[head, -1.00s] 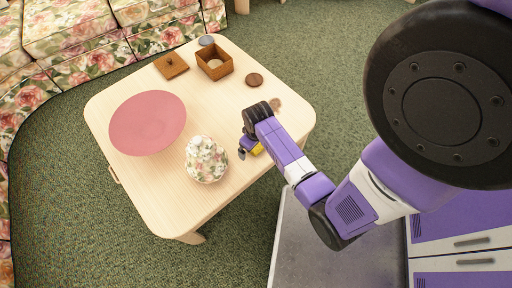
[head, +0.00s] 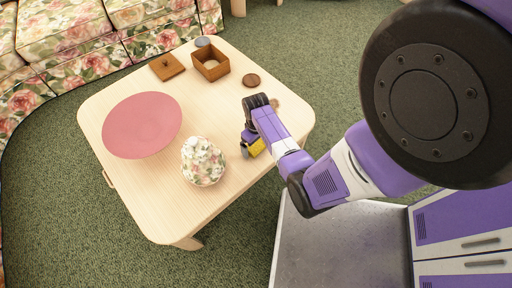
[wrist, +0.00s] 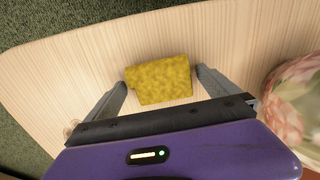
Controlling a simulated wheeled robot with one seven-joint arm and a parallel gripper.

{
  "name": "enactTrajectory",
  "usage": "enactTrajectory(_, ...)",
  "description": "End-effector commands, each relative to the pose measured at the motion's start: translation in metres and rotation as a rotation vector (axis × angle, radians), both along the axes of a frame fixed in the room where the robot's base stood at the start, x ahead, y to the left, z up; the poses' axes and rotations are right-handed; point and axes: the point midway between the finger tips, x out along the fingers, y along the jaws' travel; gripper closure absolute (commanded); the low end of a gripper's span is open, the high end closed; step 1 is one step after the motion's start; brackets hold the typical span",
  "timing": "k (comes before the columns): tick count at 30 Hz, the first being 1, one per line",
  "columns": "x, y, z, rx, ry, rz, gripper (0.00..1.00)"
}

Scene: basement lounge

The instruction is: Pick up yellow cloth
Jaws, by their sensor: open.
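The yellow cloth (wrist: 159,80) lies on the light wooden table (wrist: 60,72) in the wrist view, a small rough-textured rectangle. My gripper (wrist: 160,82) is open, with one finger on each side of the cloth. The right fingertip is very close to the cloth's right edge; I cannot tell if it touches. My arm hides part of that area.
A floral egg-shaped object (head: 203,162) stands left of my gripper and shows at the right in the wrist view (wrist: 298,108). A pink plate (head: 142,125), an open wooden box (head: 210,64), its lid (head: 167,67) and a dark round disc (head: 251,80) lie farther off.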

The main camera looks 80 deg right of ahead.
Motion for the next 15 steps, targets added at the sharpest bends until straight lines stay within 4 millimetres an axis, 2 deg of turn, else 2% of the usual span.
enactTrajectory(8,0.0003,-0.0002,-0.0024,-0.001,-0.001,0.000,0.00)
enactTrajectory(15,0.0002,-0.0002,-0.0024,-0.001,-0.001,0.000,0.47)
